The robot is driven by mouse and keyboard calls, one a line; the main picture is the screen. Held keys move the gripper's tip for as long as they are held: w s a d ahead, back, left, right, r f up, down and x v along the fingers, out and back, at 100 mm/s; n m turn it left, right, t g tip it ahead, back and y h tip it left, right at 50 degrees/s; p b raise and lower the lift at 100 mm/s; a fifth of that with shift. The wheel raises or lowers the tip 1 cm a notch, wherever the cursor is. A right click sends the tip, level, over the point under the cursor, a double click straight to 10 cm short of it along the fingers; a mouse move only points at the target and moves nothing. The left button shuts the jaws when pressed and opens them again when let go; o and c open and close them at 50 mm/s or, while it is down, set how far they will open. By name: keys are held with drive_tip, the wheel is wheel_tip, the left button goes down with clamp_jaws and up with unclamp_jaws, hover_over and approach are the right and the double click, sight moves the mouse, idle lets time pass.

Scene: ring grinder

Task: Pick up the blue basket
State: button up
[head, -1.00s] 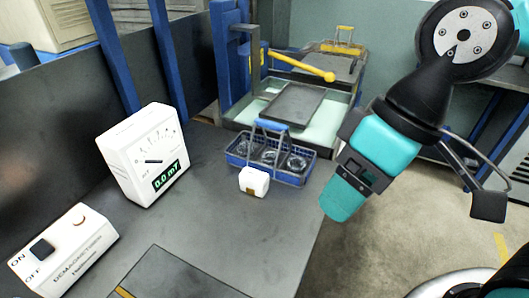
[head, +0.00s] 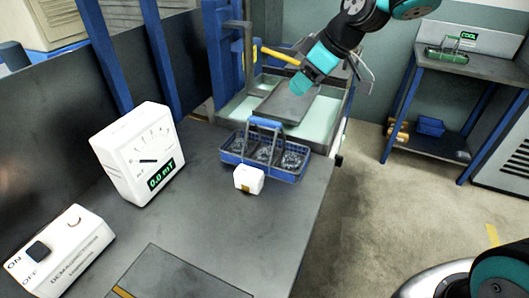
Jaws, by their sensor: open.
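The blue basket (head: 288,174) stands upright on the dark table near its far right corner. It has a raised handle with a blue grip (head: 266,123) and holds several dark rings. A small white block (head: 249,179) stands just in front of it and hides part of its front wall. My gripper (head: 298,88) is up and behind the basket in the picture, over the tray area, apart from the basket. Its fingers are small and seen from the side; nothing shows between them.
A white meter (head: 140,155) reading 0.0 mT and a white demagnetizer box (head: 62,255) stand on the left of the table (head: 225,235). A yellow-handled lever (head: 280,55) and a tray (head: 285,103) are behind the basket. A shelf (head: 470,66) stands at the back right.

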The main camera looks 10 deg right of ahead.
drive_tip(key=p, duration=0.3)
approach(265, 120)
drive_tip(key=x, duration=0.4)
drive_tip(key=shift+s+a+f, duration=0.25)
drive_tip(key=shift+s+f, duration=0.05)
drive_tip(key=shift+f, duration=0.1)
drive_tip(key=shift+w+p+x, duration=0.2)
drive_tip(key=shift+p+x, duration=0.3)
drive_tip(key=shift+x, duration=1)
drive_tip(key=shift+w+p+x, duration=0.2)
drive_tip(key=shift+p+x, duration=0.25)
drive_tip(key=shift+x, duration=1)
drive_tip(key=shift+d, duration=0.2)
drive_tip(key=shift+c, duration=0.2)
drive_tip(key=shift+r, duration=0.1)
clamp_jaws()
